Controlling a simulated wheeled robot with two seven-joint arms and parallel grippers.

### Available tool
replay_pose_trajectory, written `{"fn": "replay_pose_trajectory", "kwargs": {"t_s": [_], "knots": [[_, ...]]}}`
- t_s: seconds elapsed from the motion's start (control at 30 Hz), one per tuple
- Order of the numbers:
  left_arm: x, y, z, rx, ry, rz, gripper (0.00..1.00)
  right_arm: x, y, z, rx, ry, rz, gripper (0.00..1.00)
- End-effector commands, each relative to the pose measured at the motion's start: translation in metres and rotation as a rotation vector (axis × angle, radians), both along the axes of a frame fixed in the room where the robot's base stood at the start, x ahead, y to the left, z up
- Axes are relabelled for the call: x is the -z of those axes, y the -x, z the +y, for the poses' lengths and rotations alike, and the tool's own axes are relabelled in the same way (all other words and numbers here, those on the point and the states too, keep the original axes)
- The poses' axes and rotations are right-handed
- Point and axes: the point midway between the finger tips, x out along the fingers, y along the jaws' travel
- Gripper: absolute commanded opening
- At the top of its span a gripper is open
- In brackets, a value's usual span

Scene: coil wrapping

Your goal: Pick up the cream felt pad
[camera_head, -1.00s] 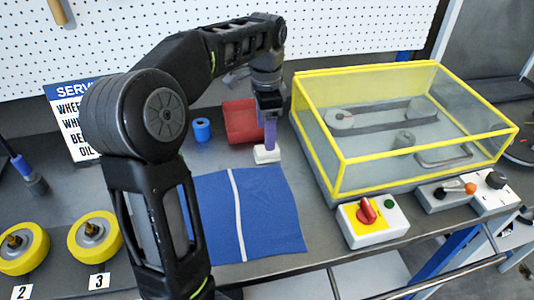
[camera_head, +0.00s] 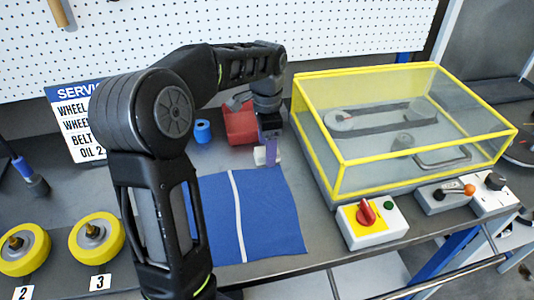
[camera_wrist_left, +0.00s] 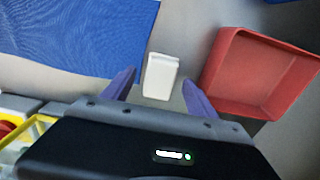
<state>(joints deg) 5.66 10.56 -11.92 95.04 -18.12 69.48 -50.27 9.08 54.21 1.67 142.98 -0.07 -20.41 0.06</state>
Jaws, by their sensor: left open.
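The cream felt pad (camera_head: 259,157) is a small pale block on the grey bench, just behind the blue cloth and partly hidden by a gripper finger in the head view. In the left wrist view the pad (camera_wrist_left: 161,76) lies between the two purple fingers, with a gap on each side. My left gripper (camera_head: 268,153) is open and low at the pad; it also shows in the left wrist view (camera_wrist_left: 158,88). My right gripper is not in view.
A red bin (camera_head: 240,124) stands close behind the pad, with a blue roll (camera_head: 203,131) to its left. A blue cloth (camera_head: 268,215) lies in front. A yellow-framed clear guard (camera_head: 400,125) and a switch box (camera_head: 371,220) stand to the right.

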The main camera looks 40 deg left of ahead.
Motion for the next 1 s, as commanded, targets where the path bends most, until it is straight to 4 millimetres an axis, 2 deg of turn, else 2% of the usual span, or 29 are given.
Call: {"fn": "replay_pose_trajectory", "kwargs": {"t_s": [0.2,1.0], "knots": [[-0.0004,-0.0001,0.0,0.0,0.0,0.0,0.67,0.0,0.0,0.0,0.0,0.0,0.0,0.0],[-0.0003,-0.0001,-0.0001,0.0,0.0,0.0,0.02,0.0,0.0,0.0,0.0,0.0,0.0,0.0]]}}
